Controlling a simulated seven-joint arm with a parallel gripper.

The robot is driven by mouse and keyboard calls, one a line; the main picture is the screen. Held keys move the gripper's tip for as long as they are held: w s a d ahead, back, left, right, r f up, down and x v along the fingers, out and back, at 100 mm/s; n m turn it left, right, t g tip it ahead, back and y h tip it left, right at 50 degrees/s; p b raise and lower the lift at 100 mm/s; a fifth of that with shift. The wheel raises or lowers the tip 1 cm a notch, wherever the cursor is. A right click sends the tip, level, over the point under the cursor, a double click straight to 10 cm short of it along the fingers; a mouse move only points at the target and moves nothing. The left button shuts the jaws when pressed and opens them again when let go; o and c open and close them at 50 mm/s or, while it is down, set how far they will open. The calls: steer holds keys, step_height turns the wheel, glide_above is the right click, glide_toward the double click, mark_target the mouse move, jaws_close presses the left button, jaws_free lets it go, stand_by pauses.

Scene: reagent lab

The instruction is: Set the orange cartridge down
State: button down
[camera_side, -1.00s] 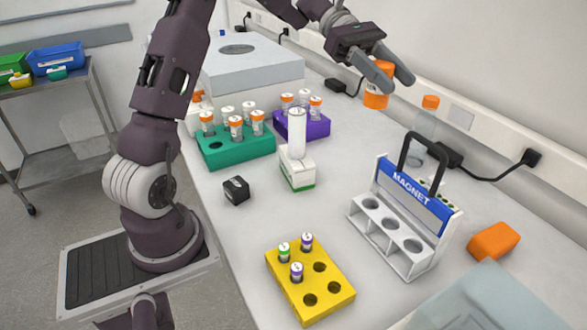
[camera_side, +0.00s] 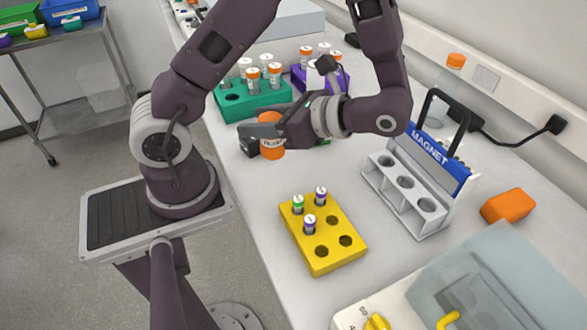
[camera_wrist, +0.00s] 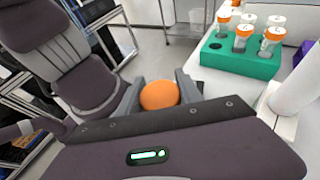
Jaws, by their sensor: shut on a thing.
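The orange cartridge (camera_side: 271,149) is held between the fingers of my gripper (camera_side: 264,130) in the side view. It has a pale label band. In the wrist view its round orange end (camera_wrist: 159,95) sits between the two grey fingertips of my gripper (camera_wrist: 158,92). My gripper is shut on it.
A green rack (camera_side: 250,103) with orange-capped tubes stands behind. A yellow rack (camera_side: 323,243) is in front, and a white magnet stand (camera_side: 410,190) is to the right. An orange block (camera_side: 508,205) lies farther right. Bare bench lies left of the yellow rack.

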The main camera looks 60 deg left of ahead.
steer(key=w+a+r+m+t+y, duration=0.1)
steer(key=w+a+m+t+y, duration=0.15)
steer(key=w+m+t, duration=0.55)
steer(key=f+t, duration=0.1)
steer(key=f, duration=0.2)
steer(key=f+m+t, duration=0.1)
steer(key=f, duration=0.2)
steer(key=s+f+t, duration=0.1)
steer(key=f, duration=0.3)
steer(key=shift+d+m, duration=0.1)
steer(key=shift+m, duration=0.3)
steer(key=c, duration=0.8)
jaws_free()
